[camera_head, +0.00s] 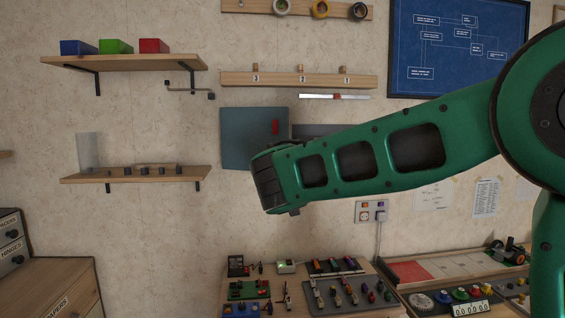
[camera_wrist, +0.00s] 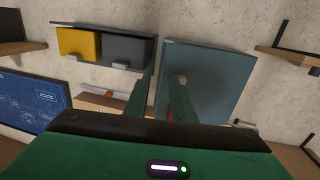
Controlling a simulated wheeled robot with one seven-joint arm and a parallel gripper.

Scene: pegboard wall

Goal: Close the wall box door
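The wall box door (camera_head: 243,138) is a flat blue-grey panel on the wall, left of my arm, with a red handle (camera_head: 275,127) near its right edge. In the wrist view the same blue-grey panel (camera_wrist: 222,85) fills the upper middle right, seen upside down. I cannot tell how far it stands ajar. My gripper (camera_wrist: 163,80) has its two green fingers apart, with nothing seen held between them. A bit of red shows beside the right finger, in front of the panel; contact cannot be told. In the head view my arm hides the fingers.
A wall unit with a yellow front (camera_wrist: 80,44) and a grey front sits beside the panel. A peg rail (camera_head: 298,80) is above, a blueprint (camera_head: 458,47) upper right. Shelves (camera_head: 135,174) are at left. A cluttered workbench (camera_head: 235,292) is below.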

